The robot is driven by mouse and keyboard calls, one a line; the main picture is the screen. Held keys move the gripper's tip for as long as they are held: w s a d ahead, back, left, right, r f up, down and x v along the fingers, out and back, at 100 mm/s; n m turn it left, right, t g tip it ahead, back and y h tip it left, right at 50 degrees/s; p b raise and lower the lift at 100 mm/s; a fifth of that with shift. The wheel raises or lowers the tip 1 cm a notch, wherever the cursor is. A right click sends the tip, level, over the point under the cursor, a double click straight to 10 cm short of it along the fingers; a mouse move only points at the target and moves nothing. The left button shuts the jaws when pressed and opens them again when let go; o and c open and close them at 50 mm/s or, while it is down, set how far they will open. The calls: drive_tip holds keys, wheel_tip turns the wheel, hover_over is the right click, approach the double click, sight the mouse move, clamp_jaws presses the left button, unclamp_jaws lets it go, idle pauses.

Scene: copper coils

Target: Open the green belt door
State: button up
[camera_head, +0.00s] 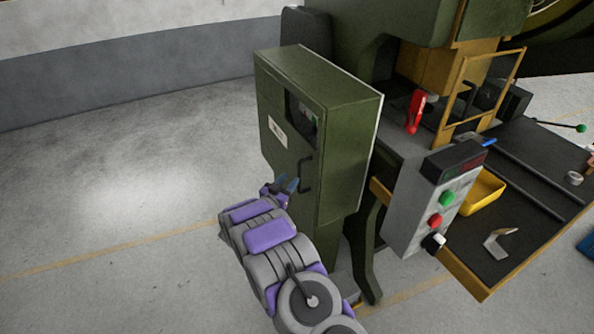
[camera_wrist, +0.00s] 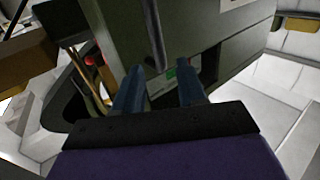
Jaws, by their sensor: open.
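The green belt door (camera_head: 285,145) is the front face of a tall green cabinet, and it looks shut. It has a dark window, a pale label and a dark upright bar handle (camera_head: 305,174). The handle also shows in the wrist view (camera_wrist: 155,35), its end close to the space between my fingertips. My gripper (camera_head: 286,184) is just left of the handle in the head view. Its two blue fingers are apart with nothing held between them in the wrist view (camera_wrist: 160,68). I cannot tell whether a finger touches the handle.
A grey control box (camera_head: 425,205) with green, red and black-and-white knobs stands right of the cabinet. Behind it is a dark worktable (camera_head: 525,215) with a yellow tray (camera_head: 484,192). The floor (camera_head: 110,200) left of the cabinet is clear.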

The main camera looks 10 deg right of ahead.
sight(300, 170)
drive_tip(key=x, duration=0.7)
drive_tip(key=shift+s+d+b, duration=0.25)
drive_tip(key=shift+d+b, duration=0.05)
drive_tip(key=shift+b, duration=0.05)
drive_tip(key=shift+w+a, duration=0.2)
drive_tip(key=shift+w, duration=0.55)
drive_tip(key=shift+d, duration=0.65)
drive_tip(key=shift+c, duration=0.2)
drive_tip(key=c, duration=0.3)
drive_tip(key=shift+a, duration=0.5)
clamp_jaws()
drive_tip(key=shift+d+f, duration=0.1)
drive_tip(key=shift+d, duration=0.25)
